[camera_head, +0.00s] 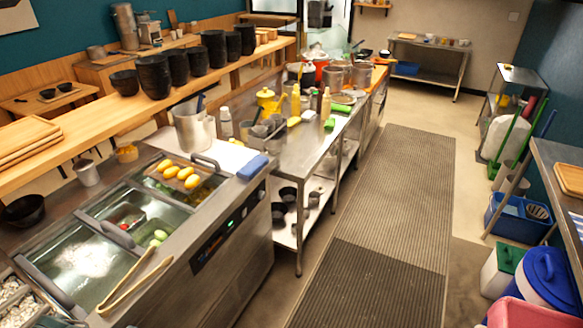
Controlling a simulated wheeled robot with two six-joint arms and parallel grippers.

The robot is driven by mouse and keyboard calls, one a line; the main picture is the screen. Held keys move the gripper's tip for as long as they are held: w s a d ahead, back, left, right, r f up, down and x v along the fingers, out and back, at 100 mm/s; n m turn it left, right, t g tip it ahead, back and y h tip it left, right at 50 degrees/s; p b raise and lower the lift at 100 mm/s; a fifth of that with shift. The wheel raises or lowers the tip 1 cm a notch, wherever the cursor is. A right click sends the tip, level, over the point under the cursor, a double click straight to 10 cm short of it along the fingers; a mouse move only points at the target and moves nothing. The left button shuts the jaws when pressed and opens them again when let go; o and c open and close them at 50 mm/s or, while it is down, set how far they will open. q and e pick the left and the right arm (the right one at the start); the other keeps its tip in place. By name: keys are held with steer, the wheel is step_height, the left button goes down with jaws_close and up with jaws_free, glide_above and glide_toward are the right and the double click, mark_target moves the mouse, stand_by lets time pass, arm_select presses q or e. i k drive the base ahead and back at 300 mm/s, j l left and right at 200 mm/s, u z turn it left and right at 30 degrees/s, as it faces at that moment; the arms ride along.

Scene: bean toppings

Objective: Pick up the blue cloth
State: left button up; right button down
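The blue cloth (252,168) lies folded as a small flat rectangle on the steel counter, near its aisle-side edge. It is right of the basin with yellow items and fully in view. Nothing covers it. Neither of my grippers shows in the head view, so where they are relative to the cloth cannot be seen.
A steel pitcher (190,128) stands behind the cloth, left of it. Yellow items (180,176) sit in the basin to its left. Wooden tongs (137,283) lie across the front. A prep table (300,150) with bottles adjoins at right. The matted aisle (385,220) is clear.

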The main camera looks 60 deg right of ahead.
mark_target(250, 169)
steer(key=z, duration=1.85)
